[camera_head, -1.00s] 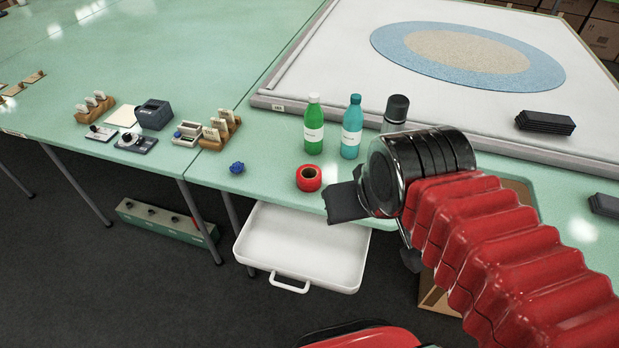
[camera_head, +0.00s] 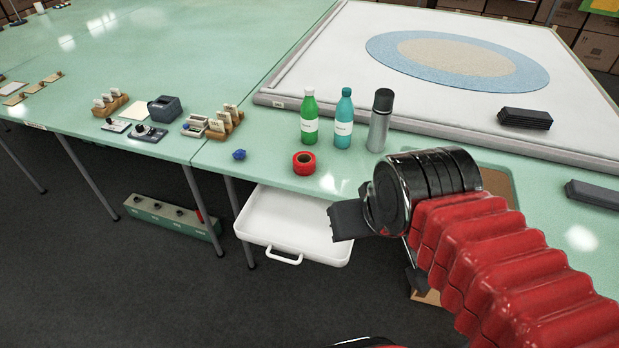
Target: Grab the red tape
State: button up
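The red tape (camera_head: 304,163) is a small roll lying flat near the front edge of the green table, in the head view. My gripper (camera_head: 345,221) is at the end of the red-sleeved arm, to the right of the tape and lower in the picture, apart from it. A dark flat finger part points left. The rest of the gripper is hidden behind the black wrist, so I cannot tell how far it is opened. Nothing shows in its grasp.
A green bottle (camera_head: 309,117), a teal bottle (camera_head: 343,118) and a grey flask (camera_head: 380,121) stand behind the tape. A blue crumpled piece (camera_head: 239,154) lies to its left. A white drawer-like tray (camera_head: 268,242) is below the table edge.

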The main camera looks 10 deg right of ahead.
aim_at(304, 161)
jog(key=k, duration=0.85)
jog(key=u, duration=0.25)
jog(key=i, duration=0.85)
jog(key=u, duration=0.45)
jog(key=i, duration=0.75)
jog(key=u, duration=0.05)
